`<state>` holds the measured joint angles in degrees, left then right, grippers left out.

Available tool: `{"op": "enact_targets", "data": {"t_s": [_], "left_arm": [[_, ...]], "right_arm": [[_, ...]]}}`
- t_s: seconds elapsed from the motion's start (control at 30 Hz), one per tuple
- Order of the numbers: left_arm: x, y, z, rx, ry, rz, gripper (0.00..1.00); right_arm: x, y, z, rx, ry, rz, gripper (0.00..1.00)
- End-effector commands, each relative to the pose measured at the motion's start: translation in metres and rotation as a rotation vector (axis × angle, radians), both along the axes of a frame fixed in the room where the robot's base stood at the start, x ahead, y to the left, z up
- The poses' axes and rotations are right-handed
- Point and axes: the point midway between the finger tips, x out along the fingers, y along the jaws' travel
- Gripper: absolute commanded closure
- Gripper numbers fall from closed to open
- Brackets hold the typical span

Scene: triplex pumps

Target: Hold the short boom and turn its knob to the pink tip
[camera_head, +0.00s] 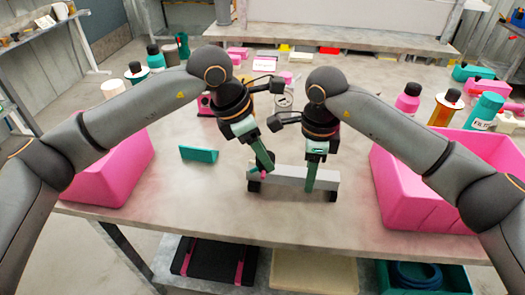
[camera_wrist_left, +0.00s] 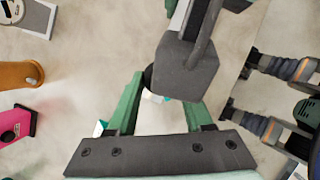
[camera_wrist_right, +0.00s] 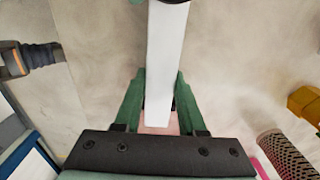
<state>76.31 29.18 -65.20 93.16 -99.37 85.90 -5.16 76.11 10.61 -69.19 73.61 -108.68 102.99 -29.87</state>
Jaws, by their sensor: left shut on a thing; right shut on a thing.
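The short boom is a pale grey bar (camera_head: 288,172) with dark end blocks, lying level near the table's front middle. My right gripper (camera_head: 312,185) is shut across the bar toward its right end; the bar also runs between the green fingers in the right wrist view (camera_wrist_right: 166,60). My left gripper (camera_head: 262,172) is shut at the boom's left end, where a small pink tip (camera_head: 263,176) shows. In the left wrist view the dark end block (camera_wrist_left: 185,66) stands at the fingertips, with a dark round knob (camera_wrist_left: 149,78) partly hidden behind it. The knob's pointing direction cannot be told.
Pink bins stand at the left (camera_head: 115,170) and right (camera_head: 420,195) of the table. A teal block (camera_head: 198,153) lies left of the boom. Bottles (camera_head: 447,107) stand at the right, and several small parts lie at the back. The table front just left of the boom is clear.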

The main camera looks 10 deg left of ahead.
Motion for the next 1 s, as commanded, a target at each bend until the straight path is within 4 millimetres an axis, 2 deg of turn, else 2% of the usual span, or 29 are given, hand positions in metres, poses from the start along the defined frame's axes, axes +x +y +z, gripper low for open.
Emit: {"op": "enact_targets", "data": {"t_s": [0.43, 0.47, 0.7, 1.0], "left_arm": [[0.0000, -0.0001, 0.0006, 0.000, -0.002, -0.014, 1.00], [0.0000, -0.0001, 0.0006, 0.000, -0.002, -0.014, 0.47], [0.0001, -0.0001, 0.0005, 0.000, -0.002, -0.014, 0.20], [0.0001, 0.0006, 0.0023, 0.000, -0.002, -0.012, 0.18]], "right_arm": [[0.0004, -0.0003, 0.0007, 0.001, -0.001, 0.001, 1.00], [0.0004, -0.0003, 0.0007, 0.001, -0.001, 0.001, 1.00], [0.0004, -0.0002, 0.0007, 0.001, -0.001, 0.000, 1.00], [0.0003, 0.0000, 0.0007, 0.001, -0.001, 0.000, 1.00]]}}
